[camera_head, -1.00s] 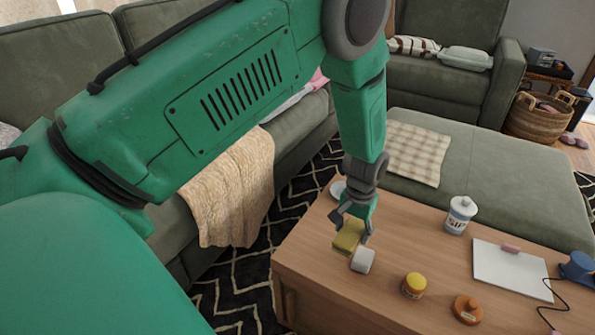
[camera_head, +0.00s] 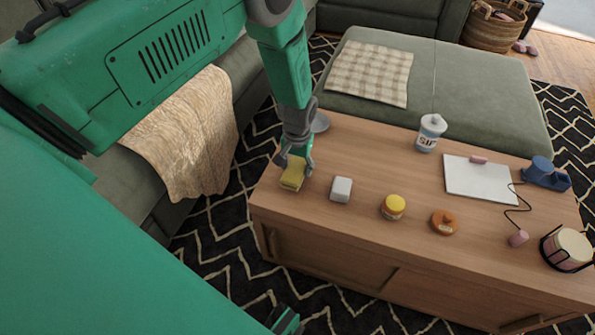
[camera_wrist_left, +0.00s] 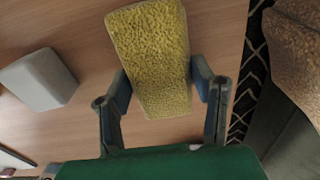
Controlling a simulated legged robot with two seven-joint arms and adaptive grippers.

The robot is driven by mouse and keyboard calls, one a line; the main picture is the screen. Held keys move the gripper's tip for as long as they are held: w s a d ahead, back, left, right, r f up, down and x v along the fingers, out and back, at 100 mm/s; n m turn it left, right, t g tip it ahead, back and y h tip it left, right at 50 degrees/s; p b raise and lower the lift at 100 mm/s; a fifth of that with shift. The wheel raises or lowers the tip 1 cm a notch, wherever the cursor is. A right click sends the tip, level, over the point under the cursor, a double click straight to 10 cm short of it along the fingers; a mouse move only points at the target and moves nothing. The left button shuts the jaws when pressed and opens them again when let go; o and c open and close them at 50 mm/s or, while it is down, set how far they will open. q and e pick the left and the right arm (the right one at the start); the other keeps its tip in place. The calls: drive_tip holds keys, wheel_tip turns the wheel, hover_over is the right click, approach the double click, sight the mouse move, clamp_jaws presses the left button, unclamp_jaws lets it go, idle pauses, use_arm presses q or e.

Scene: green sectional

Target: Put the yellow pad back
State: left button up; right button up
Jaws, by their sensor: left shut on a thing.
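The yellow pad (camera_head: 292,174) is a rough, spongy block near the left end of the wooden coffee table. My left gripper (camera_head: 296,161) is shut on it from above. In the left wrist view the pad (camera_wrist_left: 152,55) sits between the two fingers, with its textured yellow face showing. I cannot tell whether its lower end touches the table. A white block (camera_head: 341,189) stands just to the right of the pad, apart from it; it also shows in the wrist view (camera_wrist_left: 38,80). My right gripper is not in view.
On the table (camera_head: 335,225) are a yellow-lidded jar (camera_head: 393,207), an orange round item (camera_head: 444,222), a white bottle (camera_head: 431,132), a white board (camera_head: 484,178) and a blue item (camera_head: 546,174). A grey round dish (camera_head: 320,122) is behind my gripper. The sofa (camera_head: 235,100) is left.

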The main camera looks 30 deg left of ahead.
sight(298, 166)
use_arm(q)
drive_tip(key=shift+a+f, duration=0.25)
drive_tip(key=shift+f, duration=0.65)
drive_tip(key=shift+c, duration=1.1)
drive_tip(key=shift+d+r, duration=0.15)
drive_tip(key=shift+d, duration=0.5)
drive_tip(key=o, duration=1.3)
drive_tip(key=shift+a+f, duration=0.25)
drive_tip(key=shift+a, duration=0.2)
drive_tip(key=shift+r, duration=0.1)
drive_tip(key=r+p, duration=0.1)
drive_tip(key=r, duration=0.3)
drive_tip(key=r+p, duration=0.1)
drive_tip(key=r, duration=0.2)
drive_tip(key=r+p, duration=0.2)
drive_tip(key=r, duration=0.2)
drive_tip(key=shift+d+r, duration=0.25)
drive_tip(key=shift+r, duration=0.05)
drive_tip(key=s+d+f+m, duration=0.1)
drive_tip(key=s, duration=0.9)
drive_tip(key=s+d+f+m, duration=0.1)
drive_tip(key=s, duration=0.9)
drive_tip(key=s+d+f+m, duration=0.1)
drive_tip(key=s, duration=1)
drive_tip(key=shift+d+f+t, duration=0.2)
drive_tip(key=shift+f+t, duration=0.1)
drive_tip(key=shift+f, duration=0.05)
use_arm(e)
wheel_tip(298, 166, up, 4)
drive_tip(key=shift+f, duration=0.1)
